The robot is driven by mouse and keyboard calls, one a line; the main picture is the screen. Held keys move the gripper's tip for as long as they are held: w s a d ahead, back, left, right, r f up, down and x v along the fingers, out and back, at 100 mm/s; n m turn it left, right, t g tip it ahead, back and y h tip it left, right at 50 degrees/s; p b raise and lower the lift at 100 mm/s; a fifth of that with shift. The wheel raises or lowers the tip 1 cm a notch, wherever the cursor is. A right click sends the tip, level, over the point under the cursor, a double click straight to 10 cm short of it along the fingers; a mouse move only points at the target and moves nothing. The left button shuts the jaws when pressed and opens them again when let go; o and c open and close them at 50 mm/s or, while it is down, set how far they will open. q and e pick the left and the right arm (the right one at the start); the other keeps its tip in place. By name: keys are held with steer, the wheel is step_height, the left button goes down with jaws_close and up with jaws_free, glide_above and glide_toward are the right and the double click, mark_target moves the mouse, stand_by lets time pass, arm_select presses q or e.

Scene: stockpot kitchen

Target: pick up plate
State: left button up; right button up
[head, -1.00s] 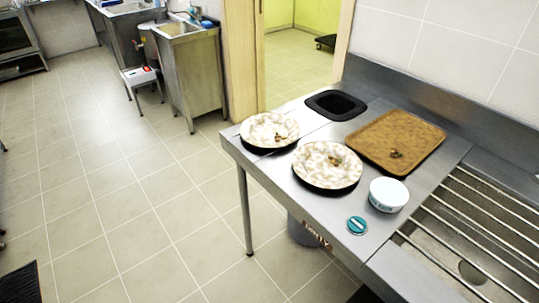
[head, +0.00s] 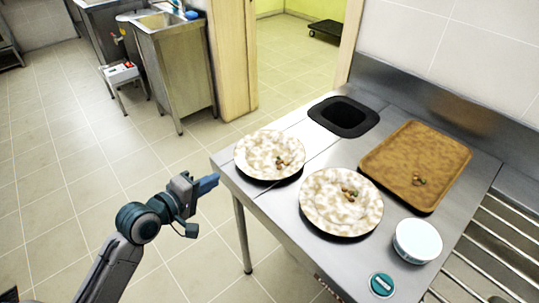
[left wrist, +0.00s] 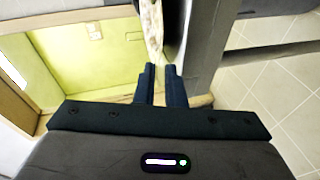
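Two speckled white plates with dark undersides and small food scraps on them sit on the steel counter. The left plate (head: 256,152) is at the counter's left end, its rim near the edge. The other plate (head: 325,207) is to its right and nearer. My left gripper (head: 214,183) is just left of the left plate, apart from it, with its blue fingers pointing at the rim. In the left wrist view the fingers (left wrist: 160,75) have a narrow empty gap between them. A plate (left wrist: 154,30) shows edge-on just beyond the tips. My right gripper is not seen.
A brown tray (head: 400,165) with scraps lies at the back right. A black-rimmed opening (head: 345,128) is behind the plates. A white tub (head: 417,240) and a teal round item (head: 381,284) are at the front right.

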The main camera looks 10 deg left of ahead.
mark_target(238, 175)
arm_select(q)
steer(key=x, duration=0.6)
steer(key=p+x, duration=0.1)
steer(key=x, duration=0.2)
steer(key=shift+w+d+f, duration=0.1)
steer(key=shift+d, duration=0.15)
steer(key=shift+w+d+f, duration=0.1)
steer(key=shift+w+f, duration=0.05)
steer(key=shift+w, duration=0.1)
jaws_close()
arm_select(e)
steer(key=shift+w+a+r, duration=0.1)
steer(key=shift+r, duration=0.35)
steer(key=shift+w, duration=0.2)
